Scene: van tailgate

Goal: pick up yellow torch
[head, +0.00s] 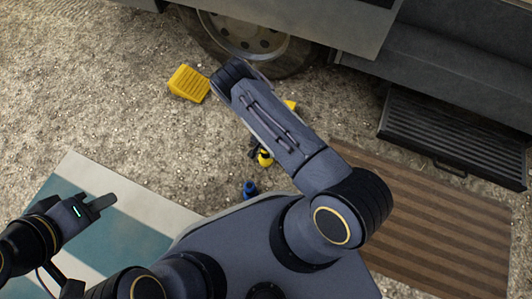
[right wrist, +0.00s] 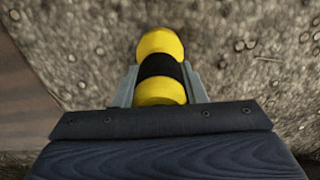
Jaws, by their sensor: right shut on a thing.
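The yellow torch (right wrist: 162,70), with a wide black band around its middle, stands between the two grey fingers of my right gripper (right wrist: 161,88) in the right wrist view. The fingers are closed on its sides. In the head view a small yellow and black thing (head: 265,159), which looks like the torch, shows beside my right arm. The arm hides most of the right gripper there. My left gripper (head: 103,202) is at the lower left over the striped mat, away from the torch. Its finger gap is not clear.
A yellow wheel chock (head: 188,83) lies near the van wheel (head: 250,38). A blue item (head: 250,188) and another yellow item (head: 291,105) lie close to my right arm. A black step (head: 455,135), brown mat (head: 440,225) and teal-white mat (head: 125,235) lie around. Gravel at left is clear.

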